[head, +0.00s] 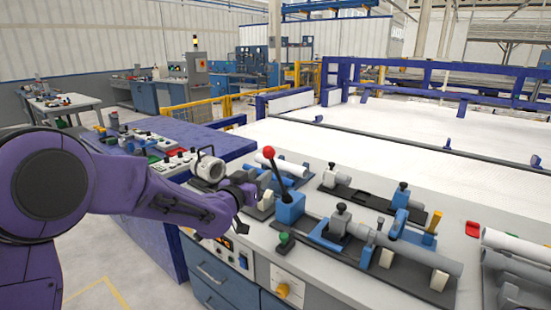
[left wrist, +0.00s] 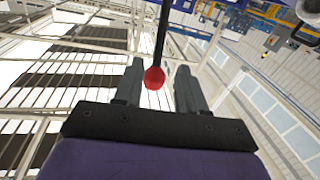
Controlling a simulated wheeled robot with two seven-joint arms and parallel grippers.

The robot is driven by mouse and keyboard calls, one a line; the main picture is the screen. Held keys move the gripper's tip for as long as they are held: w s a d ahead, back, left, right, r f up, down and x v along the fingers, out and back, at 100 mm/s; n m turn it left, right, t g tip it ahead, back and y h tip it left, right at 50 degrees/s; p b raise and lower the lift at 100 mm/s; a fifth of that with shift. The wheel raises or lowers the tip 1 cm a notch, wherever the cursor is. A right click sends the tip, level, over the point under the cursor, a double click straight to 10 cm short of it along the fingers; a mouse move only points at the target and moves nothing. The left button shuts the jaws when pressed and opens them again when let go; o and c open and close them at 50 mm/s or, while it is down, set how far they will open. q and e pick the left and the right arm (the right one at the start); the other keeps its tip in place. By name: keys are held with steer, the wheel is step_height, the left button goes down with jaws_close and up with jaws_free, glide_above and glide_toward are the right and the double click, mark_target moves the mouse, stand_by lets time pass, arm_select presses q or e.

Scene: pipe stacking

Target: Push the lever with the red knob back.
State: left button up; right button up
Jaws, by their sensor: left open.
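The lever's red knob (head: 269,153) tops a black rod that rises from a blue base block (head: 290,207) on the grey workbench. In the head view the rod leans slightly to the left. My left gripper (head: 243,205) is just left of the lever, lower than the knob. In the left wrist view the red knob (left wrist: 154,78) shows between the two open fingers of my left gripper (left wrist: 158,85). Whether the fingers touch the knob or rod cannot be told. My right gripper is in neither view.
Blue and grey clamp fixtures with a pipe (head: 400,249) stand right of the lever. A white ring-shaped part (head: 208,167) is behind my left arm. A green button (head: 285,241) sits in front of the lever base. Grey pipes (head: 512,275) lie at the right.

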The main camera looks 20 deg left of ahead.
mark_target(272, 164)
arm_select(q)
steer(key=w+p, duration=0.1)
steer(key=w, duration=0.2)
steer(key=w+d, duration=0.1)
steer(key=w, duration=0.2)
steer(key=w+p, duration=0.1)
steer(key=w, duration=0.2)
steer(key=shift+w+d+r+p, duration=0.2)
steer(key=shift+w+d+p, duration=0.1)
steer(key=shift+d+p, duration=0.05)
steer(key=shift+w+d+f, duration=0.1)
steer(key=shift+w, duration=0.4)
steer(key=shift+c, duration=0.3)
jaws_close()
